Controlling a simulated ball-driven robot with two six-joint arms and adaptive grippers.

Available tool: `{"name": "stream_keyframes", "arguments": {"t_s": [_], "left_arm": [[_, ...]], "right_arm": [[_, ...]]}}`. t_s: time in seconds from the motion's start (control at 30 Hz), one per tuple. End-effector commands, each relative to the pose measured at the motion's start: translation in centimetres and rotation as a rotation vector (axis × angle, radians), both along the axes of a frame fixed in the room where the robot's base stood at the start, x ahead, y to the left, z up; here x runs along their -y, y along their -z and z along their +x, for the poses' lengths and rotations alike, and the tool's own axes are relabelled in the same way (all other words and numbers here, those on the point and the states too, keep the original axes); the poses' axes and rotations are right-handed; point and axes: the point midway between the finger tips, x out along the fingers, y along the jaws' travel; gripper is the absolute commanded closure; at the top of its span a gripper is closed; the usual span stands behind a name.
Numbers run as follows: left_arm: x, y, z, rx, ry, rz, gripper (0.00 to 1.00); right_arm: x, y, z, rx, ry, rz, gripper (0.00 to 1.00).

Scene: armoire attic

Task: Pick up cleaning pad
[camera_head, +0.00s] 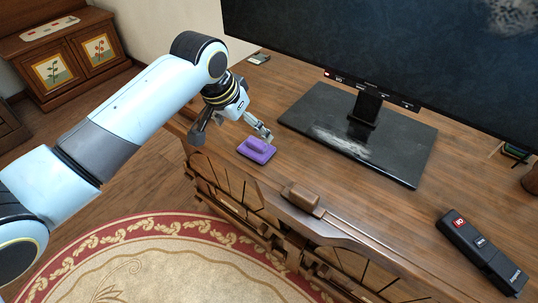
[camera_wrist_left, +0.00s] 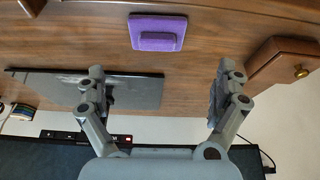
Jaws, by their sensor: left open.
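The purple cleaning pad (camera_head: 257,150) with a raised block on top lies flat on the wooden cabinet top, near its front left edge. It also shows in the left wrist view (camera_wrist_left: 158,32), at the top middle, beyond the fingertips. My left gripper (camera_head: 232,133) is just behind and left of the pad in the head view, above the cabinet top. In the left wrist view its two fingers (camera_wrist_left: 161,78) are wide apart with nothing between them. The pad appears apart from both fingers. My right gripper is in neither view.
A television (camera_head: 400,60) stands behind on a black base (camera_head: 320,120), which has a whitish smudge. A black device (camera_head: 482,252) lies at the right. A brown wooden block (camera_head: 301,196) is at the front edge. A small cabinet (camera_head: 70,58) stands far left.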

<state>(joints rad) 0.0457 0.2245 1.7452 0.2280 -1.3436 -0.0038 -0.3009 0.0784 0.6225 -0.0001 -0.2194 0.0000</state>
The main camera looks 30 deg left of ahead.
Motion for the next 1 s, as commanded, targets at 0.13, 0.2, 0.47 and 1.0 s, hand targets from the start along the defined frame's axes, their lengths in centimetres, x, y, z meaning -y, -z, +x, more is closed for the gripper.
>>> {"name": "stream_keyframes", "arguments": {"t_s": [0.13, 0.2, 0.47, 1.0], "left_arm": [[0.2, 2.6, 0.9, -0.002, -0.001, -0.003, 0.0], [0.2, 3.2, 1.2, -0.002, -0.001, -0.003, 0.0], [0.5, 6.1, 2.4, -0.003, -0.001, -0.002, 0.0], [0.6, 8.2, 3.5, -0.001, -0.001, -0.001, 0.1]], "right_arm": [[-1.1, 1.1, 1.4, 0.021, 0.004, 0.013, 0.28], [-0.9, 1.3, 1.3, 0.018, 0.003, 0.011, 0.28], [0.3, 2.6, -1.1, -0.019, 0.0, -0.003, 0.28], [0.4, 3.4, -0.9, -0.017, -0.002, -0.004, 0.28]]}}
